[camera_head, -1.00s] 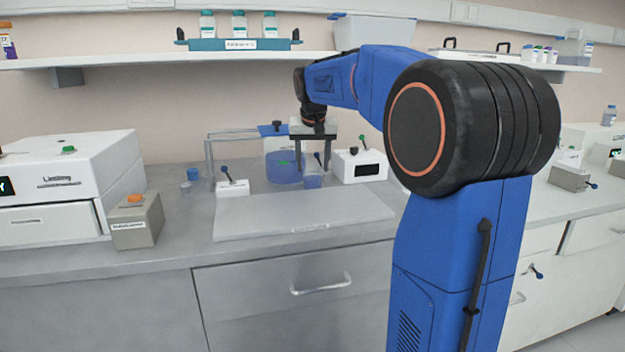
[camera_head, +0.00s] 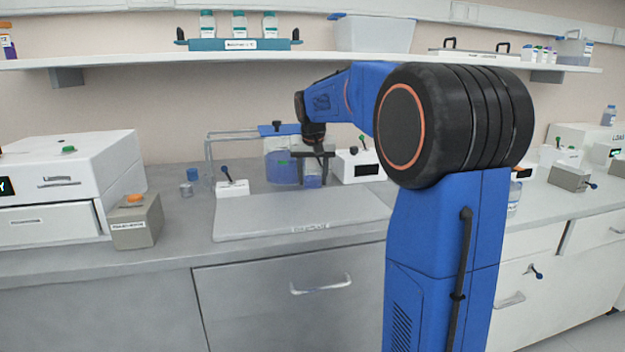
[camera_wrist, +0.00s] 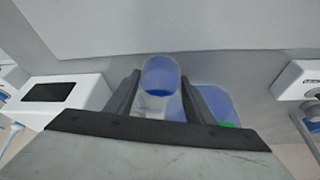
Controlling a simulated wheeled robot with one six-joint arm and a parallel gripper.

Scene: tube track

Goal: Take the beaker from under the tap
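The beaker (camera_head: 312,181) is a small clear vessel with blue liquid, standing on the counter in front of the blue tank (camera_head: 281,171). My gripper (camera_head: 312,174) points down at it, one finger on each side. In the wrist view the beaker (camera_wrist: 160,76) shows between the two fingers (camera_wrist: 160,90), with a gap visible on the left side, so the gripper looks open. The blue tank (camera_wrist: 215,103) is close beside the right finger there. The tap itself is hidden behind my gripper in the head view.
A white box with a dark display (camera_head: 359,166) stands close right of my gripper. A white lever box (camera_head: 232,188) stands to the left. A pale flat board (camera_head: 270,218) lies in front, clear. A shelf (camera_head: 150,60) runs above.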

